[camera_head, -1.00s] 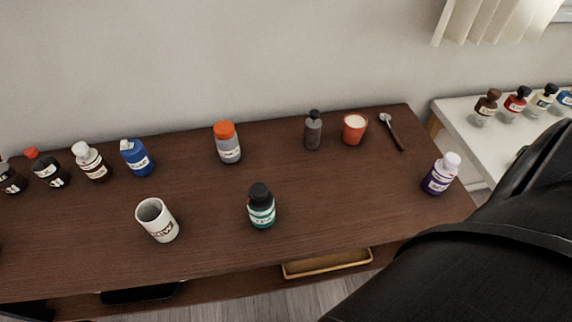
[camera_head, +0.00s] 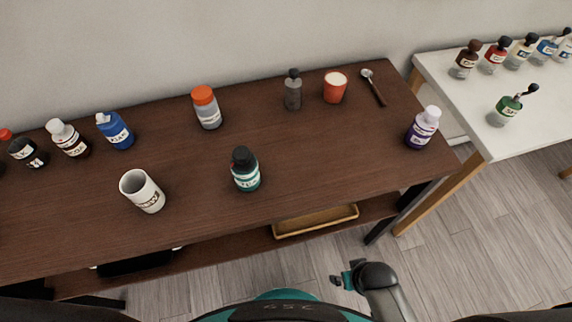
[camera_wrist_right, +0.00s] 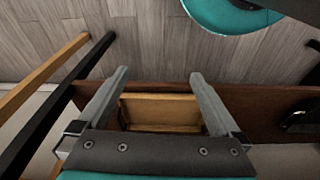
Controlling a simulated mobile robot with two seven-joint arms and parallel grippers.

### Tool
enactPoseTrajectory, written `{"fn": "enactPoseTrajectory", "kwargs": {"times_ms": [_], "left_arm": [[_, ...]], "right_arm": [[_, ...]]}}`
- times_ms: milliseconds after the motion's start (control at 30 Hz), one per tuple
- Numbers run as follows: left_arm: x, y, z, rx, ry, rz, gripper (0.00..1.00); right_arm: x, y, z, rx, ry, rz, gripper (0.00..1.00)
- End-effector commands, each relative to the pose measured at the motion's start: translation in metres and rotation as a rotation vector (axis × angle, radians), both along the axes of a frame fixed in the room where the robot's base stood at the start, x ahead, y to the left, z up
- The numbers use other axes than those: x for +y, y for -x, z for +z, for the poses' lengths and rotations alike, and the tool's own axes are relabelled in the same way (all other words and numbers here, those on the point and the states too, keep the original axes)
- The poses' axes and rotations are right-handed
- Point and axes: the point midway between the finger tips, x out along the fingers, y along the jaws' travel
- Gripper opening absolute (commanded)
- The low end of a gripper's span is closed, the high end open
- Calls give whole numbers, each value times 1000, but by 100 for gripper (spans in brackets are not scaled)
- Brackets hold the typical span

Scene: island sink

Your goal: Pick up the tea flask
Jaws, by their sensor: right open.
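A teal flask with a black cap and a pale label (camera_head: 246,173) stands upright near the front of the brown table, right of a white mug. Its lettering is too small to read for sure, but it looks like the tea flask. My right gripper (camera_head: 348,277) is low in front of the table, below and right of the flask, and well apart from it. In the right wrist view the gripper (camera_wrist_right: 159,73) is open, with nothing between its fingers. My left gripper is not in view.
The brown table (camera_head: 300,150) also holds the white mug (camera_head: 143,192), an orange-capped jar (camera_head: 208,109), a grey bottle (camera_head: 293,92), a red cup (camera_head: 335,89), a spoon (camera_head: 373,88) and a purple bottle (camera_head: 422,130). A wooden tray (camera_head: 315,222) sits on the lower shelf. A white table (camera_head: 455,95) stands right.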

Motion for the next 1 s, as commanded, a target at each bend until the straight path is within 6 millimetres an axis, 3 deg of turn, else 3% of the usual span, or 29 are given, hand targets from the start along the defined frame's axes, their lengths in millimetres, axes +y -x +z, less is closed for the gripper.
{"fn": "enactPoseTrajectory", "kwargs": {"times_ms": [33,200,533,633,700,1000], "left_arm": [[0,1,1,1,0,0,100],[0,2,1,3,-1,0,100],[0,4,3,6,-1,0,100],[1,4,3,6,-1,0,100],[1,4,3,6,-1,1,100],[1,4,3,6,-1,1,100]], "right_arm": [[1,-10,20,-17,-2,-2,100],[4,-29,80,-46,-5,-7,100],[19,-48,175,-141,-49,55,100],[49,-63,208,-255,-126,181,100],[73,-73,219,-337,-186,273,100],[149,-98,245,-636,-383,506,100]]}}
